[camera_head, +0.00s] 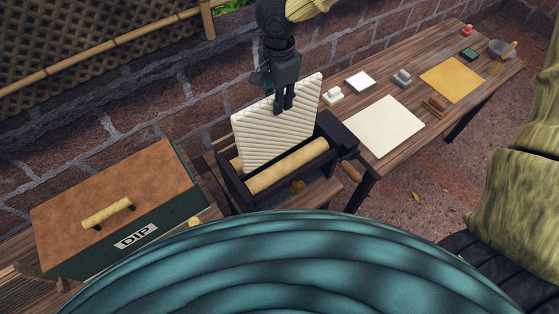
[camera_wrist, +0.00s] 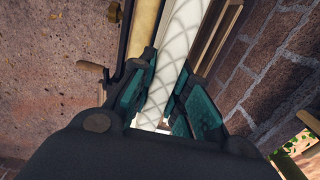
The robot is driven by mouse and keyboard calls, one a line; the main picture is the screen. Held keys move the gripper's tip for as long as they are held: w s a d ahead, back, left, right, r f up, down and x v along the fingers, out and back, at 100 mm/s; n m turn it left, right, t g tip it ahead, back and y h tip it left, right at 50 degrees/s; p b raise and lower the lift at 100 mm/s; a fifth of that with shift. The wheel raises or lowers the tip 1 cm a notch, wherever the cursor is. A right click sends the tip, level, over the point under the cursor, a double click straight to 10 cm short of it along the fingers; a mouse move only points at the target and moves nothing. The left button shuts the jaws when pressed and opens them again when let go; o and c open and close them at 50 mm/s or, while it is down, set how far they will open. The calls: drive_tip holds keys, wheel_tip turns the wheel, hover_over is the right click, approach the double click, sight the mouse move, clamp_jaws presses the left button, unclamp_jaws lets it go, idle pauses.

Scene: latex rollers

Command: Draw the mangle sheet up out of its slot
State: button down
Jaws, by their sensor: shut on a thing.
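The mangle sheet (camera_head: 262,132) is white with a ridged diagonal pattern. It stands up, slightly tilted, out of the dark mangle frame (camera_head: 232,188), behind the tan roller (camera_head: 288,167). Its lower edge is hidden by the roller. My gripper (camera_head: 283,108) points down and is shut on the sheet's upper edge, right of its middle. In the wrist view, the sheet (camera_wrist: 182,38) runs between my teal fingers (camera_wrist: 160,95), with the roller (camera_wrist: 143,30) beside it.
A green box marked DIP (camera_head: 135,237) with a brown lid stands left. A wooden table (camera_head: 395,165) to the right holds a white sheet (camera_head: 385,127), a yellow sheet (camera_head: 452,80), small stamps and a bowl (camera_head: 503,49). A crank handle (camera_head: 351,172) sticks out at the mangle's right. A brick wall (camera_head: 130,115) runs close behind.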

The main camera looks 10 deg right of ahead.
drive_tip(key=shift+r, duration=2.85)
